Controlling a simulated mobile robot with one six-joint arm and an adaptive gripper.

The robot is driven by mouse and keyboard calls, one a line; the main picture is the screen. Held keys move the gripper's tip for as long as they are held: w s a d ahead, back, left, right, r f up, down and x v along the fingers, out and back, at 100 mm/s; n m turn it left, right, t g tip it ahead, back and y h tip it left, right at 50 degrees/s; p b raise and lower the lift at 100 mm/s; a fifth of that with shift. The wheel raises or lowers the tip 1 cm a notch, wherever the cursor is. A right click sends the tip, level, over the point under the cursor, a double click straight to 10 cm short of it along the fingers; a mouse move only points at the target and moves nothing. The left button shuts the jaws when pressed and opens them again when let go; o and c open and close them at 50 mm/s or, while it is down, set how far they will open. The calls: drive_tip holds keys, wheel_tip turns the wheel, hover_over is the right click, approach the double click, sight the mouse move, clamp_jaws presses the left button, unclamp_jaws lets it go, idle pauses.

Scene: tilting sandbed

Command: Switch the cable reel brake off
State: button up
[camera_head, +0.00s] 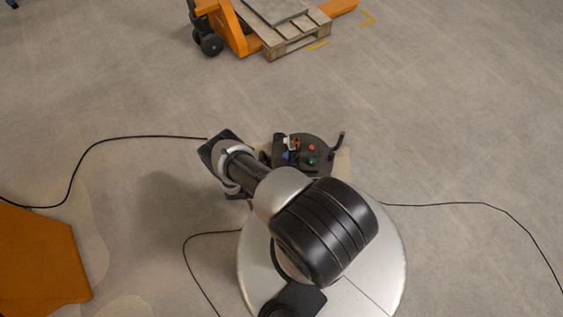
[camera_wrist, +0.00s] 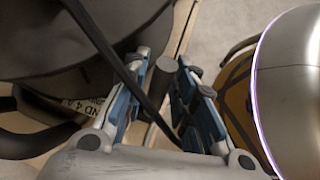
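The cable reel (camera_head: 318,146) stands beyond my base in the head view, partly hidden by my arm. It has a dark top with a red and a green button, coloured parts beside them and a dark upright handle at its right. In the wrist view its dark round body (camera_wrist: 75,30) fills the upper left. My gripper (camera_wrist: 164,60) is open there, with blue pads apart. A dark round-ended post (camera_wrist: 163,82) shows between the fingers; I cannot tell whether they touch it or whether it is the brake lever. The head view does not show the fingers.
A black cable (camera_head: 130,138) runs left across the floor, another (camera_head: 460,205) runs right. In the wrist view a black cable (camera_wrist: 108,48) crosses near the fingers. An orange block (camera_head: 40,255) is at lower left. A pallet (camera_head: 300,38) on an orange pallet truck (camera_head: 232,30) stands at the back.

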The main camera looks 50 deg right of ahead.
drive_tip(key=v, duration=1.2)
drive_tip(key=shift+w, duration=0.1)
